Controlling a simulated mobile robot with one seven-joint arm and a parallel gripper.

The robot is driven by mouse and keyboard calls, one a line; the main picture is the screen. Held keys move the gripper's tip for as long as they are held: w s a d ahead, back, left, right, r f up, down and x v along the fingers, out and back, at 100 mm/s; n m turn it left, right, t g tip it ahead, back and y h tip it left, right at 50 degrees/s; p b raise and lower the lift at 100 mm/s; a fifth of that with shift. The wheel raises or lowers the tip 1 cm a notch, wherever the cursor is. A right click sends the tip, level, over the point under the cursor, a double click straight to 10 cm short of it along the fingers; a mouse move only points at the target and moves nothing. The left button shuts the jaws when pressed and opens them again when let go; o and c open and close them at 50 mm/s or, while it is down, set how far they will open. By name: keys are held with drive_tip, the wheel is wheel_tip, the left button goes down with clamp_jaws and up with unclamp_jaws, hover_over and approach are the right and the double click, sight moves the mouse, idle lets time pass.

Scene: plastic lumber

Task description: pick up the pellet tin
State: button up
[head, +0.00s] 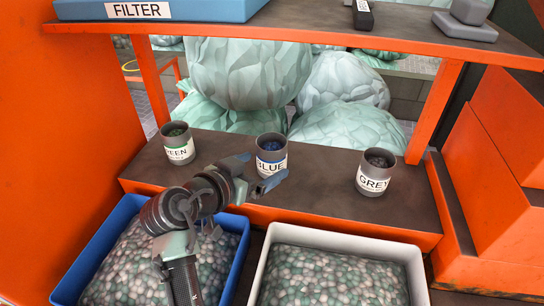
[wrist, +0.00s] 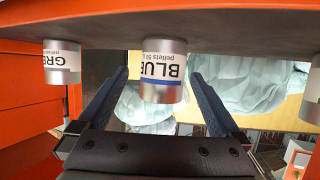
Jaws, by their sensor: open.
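Three grey pellet tins stand upright on the dark shelf. The tin labelled BLUE (head: 271,155) is in the middle and holds blue pellets. The tin labelled GREEN (head: 178,144) is at the left, its label partly turned away. The tin labelled GREY (head: 375,172) is at the right. My gripper (head: 268,181) is open and empty in front of the BLUE tin. In the wrist view, which is upside down, the BLUE tin (wrist: 163,72) appears between the two fingertips (wrist: 158,76). I cannot tell whether the fingers reach around it. The GREY tin (wrist: 62,62) is to its left there.
A blue bin (head: 77,262) and a white bin (head: 333,236) of pellets sit below the dark shelf (head: 320,182). An upper shelf (head: 290,27) carries a blue FILTER box (head: 160,9). Orange posts and walls flank the shelf. Large pale bags (head: 250,70) lie behind.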

sight(265, 161)
drive_tip(key=shift+x, duration=2.9)
drive_tip(key=shift+w+a+r, duration=0.15)
drive_tip(key=shift+w+a, duration=0.05)
drive_tip(key=shift+c, duration=0.2)
drive_tip(key=shift+r, duration=0.1)
drive_tip(key=c, duration=1.3)
